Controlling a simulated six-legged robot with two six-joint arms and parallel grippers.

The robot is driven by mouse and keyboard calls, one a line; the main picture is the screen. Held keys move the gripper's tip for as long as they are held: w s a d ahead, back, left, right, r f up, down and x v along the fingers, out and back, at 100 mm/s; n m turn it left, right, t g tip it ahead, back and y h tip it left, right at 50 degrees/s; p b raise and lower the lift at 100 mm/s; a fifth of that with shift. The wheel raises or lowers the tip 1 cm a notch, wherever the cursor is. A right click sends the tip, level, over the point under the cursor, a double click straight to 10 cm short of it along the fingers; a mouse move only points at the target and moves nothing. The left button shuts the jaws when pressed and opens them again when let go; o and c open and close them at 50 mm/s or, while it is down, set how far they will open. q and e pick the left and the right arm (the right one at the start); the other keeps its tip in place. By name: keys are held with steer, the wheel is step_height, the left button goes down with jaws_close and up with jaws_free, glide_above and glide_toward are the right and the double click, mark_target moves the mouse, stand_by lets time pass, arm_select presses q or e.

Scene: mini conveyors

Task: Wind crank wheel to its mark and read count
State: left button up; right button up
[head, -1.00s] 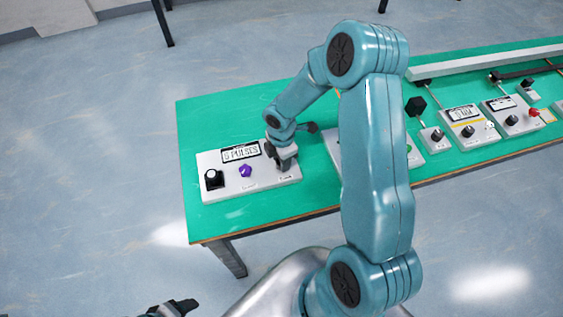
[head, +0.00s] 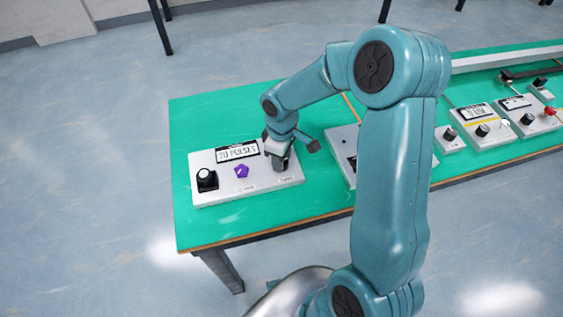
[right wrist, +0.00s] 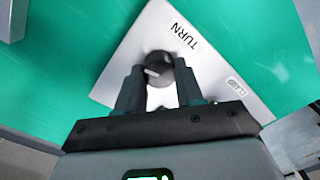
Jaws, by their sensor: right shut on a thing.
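The grey-white control box (head: 213,182) lies at the left end of the green table. Its display (head: 237,151) appears to read "20 PULSES". My right gripper (head: 280,161) reaches down onto the right part of this box. In the right wrist view its two fingers stand either side of a dark round crank wheel (right wrist: 159,66) with a pale pointer line, beside the word "TURN". The gripper is shut on this wheel. In the head view my gripper hides most of the wheel. I cannot make out a target mark. My left gripper is not in view.
A black knob (head: 206,179) and a purple knob (head: 242,171) sit on the same box. More control boxes, one with a display (head: 474,112), stand along the green table (head: 192,122) to the right, partly behind my right arm. Bare green surface lies around the box.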

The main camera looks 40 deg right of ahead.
steer(key=m+b, duration=0.4)
steer(key=m, duration=0.2)
steer(key=m+b, duration=0.1)
steer(key=m, duration=0.3)
steer(key=shift+d+b, duration=0.1)
steer(key=shift+b, duration=0.25)
steer(key=m+b, duration=0.1)
steer(key=m, duration=0.2)
steer(key=shift+m, duration=0.4)
steer(key=m+b, duration=0.2)
steer(key=m, duration=0.3)
steer(key=m+b, duration=0.1)
steer(key=m, duration=0.4)
steer(key=shift+r+m, duration=0.15)
steer(key=shift+m, duration=0.25)
steer(key=shift+b, duration=0.3)
steer(key=o, duration=1)
steer(key=shift+o, duration=0.2)
